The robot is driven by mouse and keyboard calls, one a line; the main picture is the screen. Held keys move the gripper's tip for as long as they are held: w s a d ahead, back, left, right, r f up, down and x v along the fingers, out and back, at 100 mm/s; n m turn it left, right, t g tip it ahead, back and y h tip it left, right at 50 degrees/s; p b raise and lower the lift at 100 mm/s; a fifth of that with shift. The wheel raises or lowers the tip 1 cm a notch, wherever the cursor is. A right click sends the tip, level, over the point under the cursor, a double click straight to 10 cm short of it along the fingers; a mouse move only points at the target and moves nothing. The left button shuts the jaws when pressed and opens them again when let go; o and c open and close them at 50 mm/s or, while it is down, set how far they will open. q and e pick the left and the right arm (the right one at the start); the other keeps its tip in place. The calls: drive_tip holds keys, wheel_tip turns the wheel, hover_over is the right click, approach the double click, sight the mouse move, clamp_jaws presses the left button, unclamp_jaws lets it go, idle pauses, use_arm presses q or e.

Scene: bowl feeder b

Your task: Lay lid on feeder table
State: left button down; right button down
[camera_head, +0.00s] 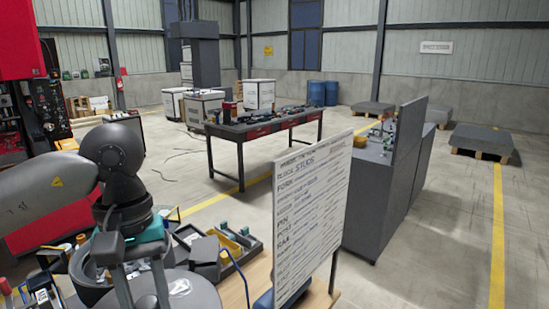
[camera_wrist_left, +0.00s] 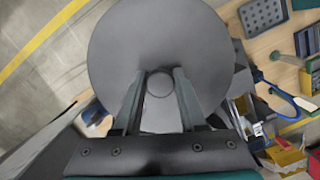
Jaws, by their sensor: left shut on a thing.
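The lid is a round dark grey disc (camera_head: 203,292) at the lower left of the head view, and it fills the top middle of the left wrist view (camera_wrist_left: 160,35). My left gripper (camera_wrist_left: 159,88) is shut on the lid's small round knob, with one finger on each side. In the head view my left gripper (camera_head: 143,290) comes down onto the lid from above. The wooden feeder table (camera_head: 238,290) shows beside and beyond the lid, and its top also appears in the wrist view (camera_wrist_left: 268,43). I cannot tell the gap below the lid. My right gripper is out of view.
A tray with yellow parts (camera_head: 232,240) and a dark grey block (camera_head: 205,251) lie on the table close to the lid. A dark round bowl (camera_head: 84,268) is partly hidden behind my left gripper. A white written board (camera_head: 312,210) stands upright at the right.

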use_arm(q)
wheel_tip(320, 180, down, 6)
drive_tip(key=s+d+m, duration=0.1)
drive_tip(key=d+m, duration=0.1)
drive_tip(key=m, duration=0.2)
drive_tip(key=shift+s+d+m+y, duration=0.15)
drive_tip(key=shift+s+m+y, duration=0.1)
drive_tip(key=shift+m+y, duration=0.15)
